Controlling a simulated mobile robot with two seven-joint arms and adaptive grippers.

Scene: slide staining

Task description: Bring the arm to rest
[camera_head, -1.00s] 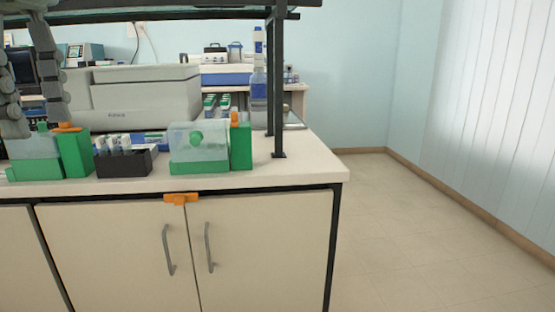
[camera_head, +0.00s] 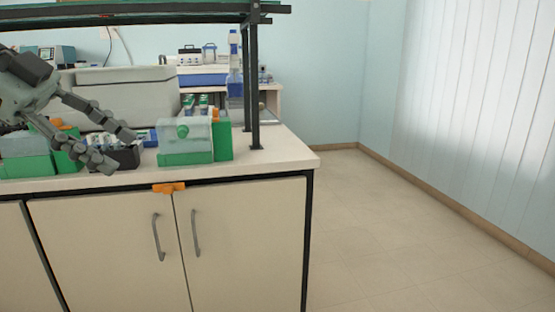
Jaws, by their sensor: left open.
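My left gripper (camera_head: 119,152) comes in from the left in the head view. Its two grey fingers are spread apart with nothing between them. It hangs in front of the black rack (camera_head: 127,158) on the bench and hides part of it. I cannot tell how far above or in front of the bench it is. My right gripper is not in view.
The bench top (camera_head: 275,152) holds a clear-lidded green box (camera_head: 187,142), another green box (camera_head: 25,158) at left and a large grey machine (camera_head: 130,92). A dark shelf post (camera_head: 253,90) stands at right. The floor (camera_head: 400,230) right of the bench is clear.

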